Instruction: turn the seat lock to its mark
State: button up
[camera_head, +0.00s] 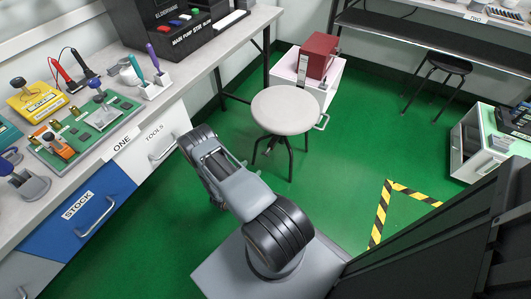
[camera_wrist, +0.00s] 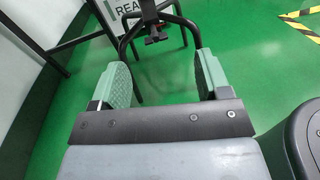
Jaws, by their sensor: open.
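The stool (camera_head: 285,110) has a round pale grey seat on dark legs and stands on the green floor in the head view. In the wrist view, dark bent tubes show beyond my fingers, with a small dark fitting (camera_wrist: 155,37) with a reddish spot between them; it may be the seat lock, but I cannot tell. No mark for it can be made out. My gripper (camera_wrist: 158,72) has its two green pads wide apart with only floor between them, short of the fitting. In the head view my arm hides the gripper.
A workbench (camera_head: 205,62) with testers and tools runs along the left. A white cabinet (camera_head: 312,84) with a red box on it stands behind the stool. A black low stool (camera_head: 446,64) is at the back right. Striped tape (camera_head: 382,212) edges clear floor at right.

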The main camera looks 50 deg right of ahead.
aim_at(265, 154)
jog(key=w+d+f+t+b, duration=0.1)
jog(key=d, duration=0.3)
jog(key=d+f+n+t+b, duration=0.1)
jog(key=d, duration=0.3)
jog(key=w+d+f+n+b, duration=0.1)
jog(key=d, duration=0.3)
jog(key=shift+w+d+f+t, duration=0.25)
jog(key=shift+w+d+t, duration=0.1)
jog(key=shift+d+t, duration=0.05)
jog(key=c, duration=0.9)
